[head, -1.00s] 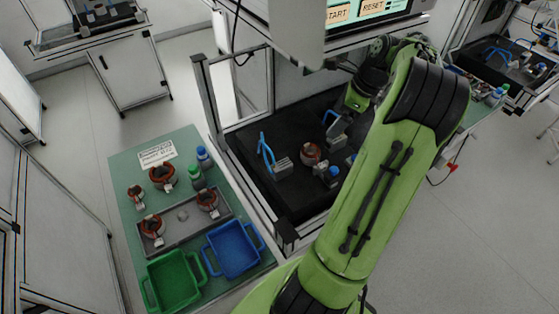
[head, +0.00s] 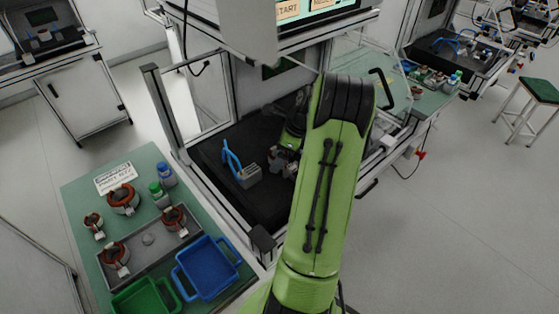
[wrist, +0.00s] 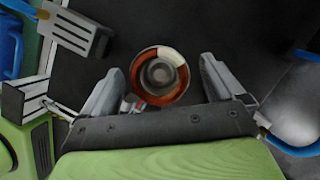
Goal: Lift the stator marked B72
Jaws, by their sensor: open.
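A stator (wrist: 160,76), a ring with an orange-brown and white rim and a grey hollow centre, stands on the black floor of the test station in the wrist view. My gripper (wrist: 160,85) is open, with one finger on each side of the stator and a visible gap to both. No B72 mark is readable. In the head view my gripper (head: 285,160) is inside the station, partly behind my arm, and hides most of this stator. Other stators with copper-coloured windings stand on the green table at left, such as a large one (head: 123,198) and one in the grey tray (head: 174,217).
A grey block with a blue handle (head: 247,175) stands left of my gripper in the station. The station's frame post (head: 165,112) and screen housing (head: 235,25) bound the space. A blue bin (head: 206,268), a green bin (head: 146,298) and bottles (head: 160,194) are on the table.

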